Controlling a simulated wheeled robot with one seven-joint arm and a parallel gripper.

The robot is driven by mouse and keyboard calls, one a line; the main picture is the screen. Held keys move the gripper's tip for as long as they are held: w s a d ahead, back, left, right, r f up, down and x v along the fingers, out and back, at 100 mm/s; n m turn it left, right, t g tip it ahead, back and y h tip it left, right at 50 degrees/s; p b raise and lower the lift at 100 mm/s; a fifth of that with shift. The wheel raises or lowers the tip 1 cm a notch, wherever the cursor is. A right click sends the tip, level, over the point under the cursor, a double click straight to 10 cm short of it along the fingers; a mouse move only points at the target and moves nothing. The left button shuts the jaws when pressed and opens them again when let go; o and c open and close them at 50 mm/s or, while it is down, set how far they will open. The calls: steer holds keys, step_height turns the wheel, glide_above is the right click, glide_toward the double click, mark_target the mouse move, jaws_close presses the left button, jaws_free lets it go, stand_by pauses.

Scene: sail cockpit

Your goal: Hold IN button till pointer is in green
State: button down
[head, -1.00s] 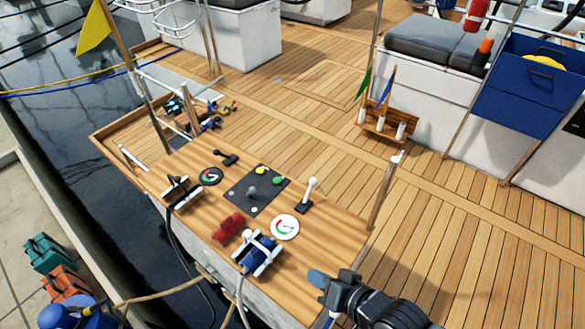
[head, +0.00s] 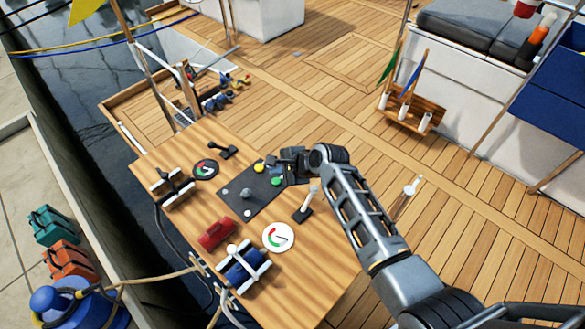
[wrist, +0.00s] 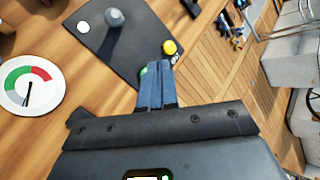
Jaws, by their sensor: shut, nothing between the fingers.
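A dark panel (head: 240,196) on the wooden table carries a yellow button (head: 258,167), a green button (head: 277,182) and a grey knob (head: 246,194). My gripper (head: 279,170) is shut and empty at the panel's far right edge, close to both buttons. In the wrist view its blue fingertips (wrist: 155,68) partly cover the green button (wrist: 143,71); the yellow button (wrist: 170,47) shows just beyond. I cannot tell whether they touch, and button labels are unreadable.
A white-handled lever (head: 306,204) stands right of the panel, near my arm.

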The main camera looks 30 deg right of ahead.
steer(key=shift+w+d+r+m+y, duration=0.15)
steer(key=shift+w+d+r, duration=0.1)
steer(key=shift+w, duration=0.3)
steer(key=shift+w+d+r+m+y, duration=0.15)
steer(key=shift+w+r+m, duration=0.1)
steer(key=shift+w, duration=0.25)
steer(key=shift+w+d+r+m, duration=0.1)
steer(key=shift+w+d+r, duration=0.15)
steer(key=shift+w, duration=0.3)
steer(key=b, duration=0.7)
glide_above(278, 182)
step_height(278, 182, down, 7)
steer(key=shift+r, duration=0.2)
steer(key=shift+d+f+b, duration=0.1)
steer(key=shift+f+b, duration=0.6)
steer(key=shift+f, duration=0.45)
steer(key=shift+f, duration=0.1)
steer(key=shift+f, duration=0.35)
steer(key=shift+s+f+b, duration=0.1)
steer(key=shift+f+b, duration=0.35)
steer(key=shift+f, duration=0.1)
stand_by(3.0)
